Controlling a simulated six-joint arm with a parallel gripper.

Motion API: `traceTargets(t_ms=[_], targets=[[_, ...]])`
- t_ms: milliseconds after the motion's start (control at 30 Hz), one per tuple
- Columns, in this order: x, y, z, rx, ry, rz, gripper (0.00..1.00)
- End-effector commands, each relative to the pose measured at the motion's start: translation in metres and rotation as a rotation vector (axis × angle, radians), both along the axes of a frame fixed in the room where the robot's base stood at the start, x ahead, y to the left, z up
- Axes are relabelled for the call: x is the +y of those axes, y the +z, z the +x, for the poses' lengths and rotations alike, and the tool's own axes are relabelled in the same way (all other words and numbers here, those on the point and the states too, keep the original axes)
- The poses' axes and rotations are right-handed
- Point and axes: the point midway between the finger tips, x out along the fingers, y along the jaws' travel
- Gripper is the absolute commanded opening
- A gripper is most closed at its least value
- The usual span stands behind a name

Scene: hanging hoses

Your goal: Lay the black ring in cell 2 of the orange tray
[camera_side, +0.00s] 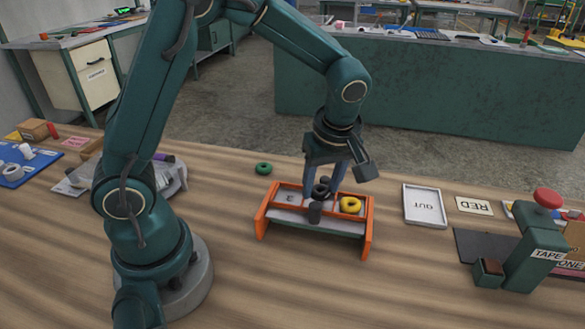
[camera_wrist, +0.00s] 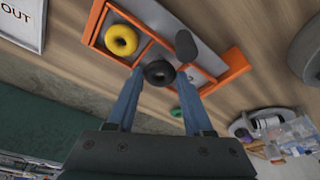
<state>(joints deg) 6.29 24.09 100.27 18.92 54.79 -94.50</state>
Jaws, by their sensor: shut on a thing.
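The black ring (camera_side: 321,190) is held between the fingers of my gripper (camera_side: 324,188). In the wrist view the black ring (camera_wrist: 159,73) sits between the two blue fingertips (camera_wrist: 158,76), over the middle of the tray. The orange tray (camera_side: 368,232) stands on the table; its rim also shows in the wrist view (camera_wrist: 236,70). A yellow ring (camera_side: 350,205) lies in the tray's right-hand cell in the side view. The left-hand cell looks empty and bears a small mark, hard to read. I cannot tell whether the black ring touches the tray floor.
A dark upright handle (camera_side: 314,212) stands at the tray's near side, close to my gripper. A green ring (camera_side: 263,168) lies on the table behind the tray. Table in front is clear.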

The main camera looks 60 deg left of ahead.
Motion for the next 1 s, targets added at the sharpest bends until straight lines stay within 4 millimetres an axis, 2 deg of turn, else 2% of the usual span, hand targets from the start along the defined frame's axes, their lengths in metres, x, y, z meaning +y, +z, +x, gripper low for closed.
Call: traceTargets(t_ms=[200, 233, 300, 533, 567, 600, 1000], targets=[[-0.0001, 0.0002, 0.0001, 0.000, 0.000, 0.000, 0.00], [-0.0001, 0.0002, 0.0001, 0.000, 0.000, 0.000, 0.63], [-0.0001, 0.0002, 0.0001, 0.000, 0.000, 0.000, 0.86], [-0.0001, 0.0002, 0.0001, 0.000, 0.000, 0.000, 0.86], [-0.0001, 0.0002, 0.0001, 0.000, 0.000, 0.000, 0.98], [-0.0001, 0.0002, 0.0001, 0.000, 0.000, 0.000, 1.00], [-0.0001, 0.0002, 0.0001, 0.000, 0.000, 0.000, 1.00]])
